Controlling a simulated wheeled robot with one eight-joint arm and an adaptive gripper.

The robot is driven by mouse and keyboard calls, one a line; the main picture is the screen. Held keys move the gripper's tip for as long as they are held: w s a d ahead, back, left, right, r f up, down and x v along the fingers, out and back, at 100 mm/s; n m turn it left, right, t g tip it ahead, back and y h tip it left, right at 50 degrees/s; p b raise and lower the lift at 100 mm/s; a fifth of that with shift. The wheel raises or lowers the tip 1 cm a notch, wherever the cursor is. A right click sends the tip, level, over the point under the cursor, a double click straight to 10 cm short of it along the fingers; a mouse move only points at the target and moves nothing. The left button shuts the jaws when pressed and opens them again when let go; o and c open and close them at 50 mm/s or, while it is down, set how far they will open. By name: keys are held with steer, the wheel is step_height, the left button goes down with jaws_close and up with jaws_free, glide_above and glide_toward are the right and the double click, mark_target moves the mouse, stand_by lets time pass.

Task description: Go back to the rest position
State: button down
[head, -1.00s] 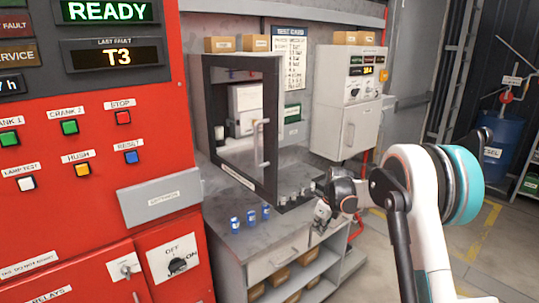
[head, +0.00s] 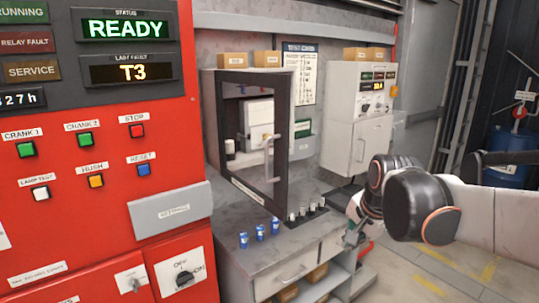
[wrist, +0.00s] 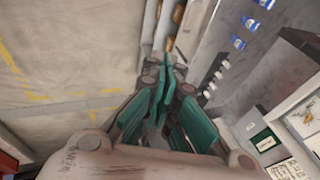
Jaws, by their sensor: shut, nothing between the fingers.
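My gripper (head: 352,236) is at the end of my arm in front of the grey workbench, just right of its front corner in the head view. Its fingers are small and partly hidden there by my arm's joints. In the wrist view the teal fingers of my gripper (wrist: 166,75) are together with nothing held between them. They point toward the bench edge and the floor, and I cannot tell the exact gap to the bench.
The red control panel (head: 70,165) fills the left. A grey box (head: 357,148) hangs behind. Floor (head: 440,270) at the right is clear.

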steer(key=s+f+n+t, duration=0.2)
steer(key=s+n, duration=0.9)
steer(key=s, duration=0.8)
steer(key=shift+s+f+h, duration=0.25)
steer(key=shift+f+h, duration=0.05)
steer(key=shift+f, duration=0.35)
